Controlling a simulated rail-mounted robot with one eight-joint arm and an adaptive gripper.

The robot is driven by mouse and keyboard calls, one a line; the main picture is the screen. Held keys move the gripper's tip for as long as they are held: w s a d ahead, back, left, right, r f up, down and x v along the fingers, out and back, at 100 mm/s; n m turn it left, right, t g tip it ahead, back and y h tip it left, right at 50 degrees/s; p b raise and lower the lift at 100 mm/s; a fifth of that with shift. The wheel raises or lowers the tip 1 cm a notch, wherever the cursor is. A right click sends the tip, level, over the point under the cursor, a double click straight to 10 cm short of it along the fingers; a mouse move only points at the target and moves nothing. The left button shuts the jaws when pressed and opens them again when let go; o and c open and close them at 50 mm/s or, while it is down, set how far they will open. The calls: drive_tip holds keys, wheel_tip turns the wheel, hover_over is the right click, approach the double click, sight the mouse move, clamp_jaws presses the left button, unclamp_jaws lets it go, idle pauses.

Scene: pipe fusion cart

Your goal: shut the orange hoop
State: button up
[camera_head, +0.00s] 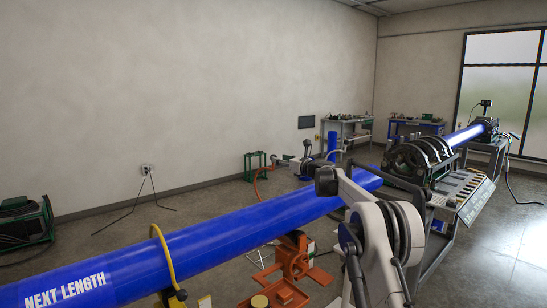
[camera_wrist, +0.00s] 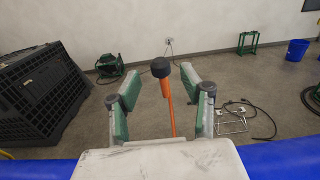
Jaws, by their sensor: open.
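The orange hoop (camera_wrist: 173,122) shows in the wrist view as a thin orange bar with a thicker orange grip and a black end knob. It rises beyond the blue pipe (camera_wrist: 286,158), between the fingers of my gripper (camera_wrist: 160,80). My gripper is open, with green-padded fingers apart on both sides of the bar; I cannot tell whether they touch it. In the head view the hoop (camera_head: 263,175) curves up behind the pipe (camera_head: 232,233) and stands open. The hoop's lower end is hidden.
An orange roller stand (camera_head: 294,257) is below the pipe. A yellow hoop (camera_head: 166,250) crosses the pipe at left. The fusion machine (camera_head: 425,160) is at right. A black crate (camera_wrist: 40,97) and a green reel (camera_wrist: 109,66) are in the wrist view. Floor toward the wall is partly clear.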

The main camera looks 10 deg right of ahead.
sight(274, 155)
drive_tip(key=shift+p+x, duration=0.8)
drive_tip(key=shift+x, duration=1.75)
drive_tip(key=shift+a, duration=0.1)
clamp_jaws()
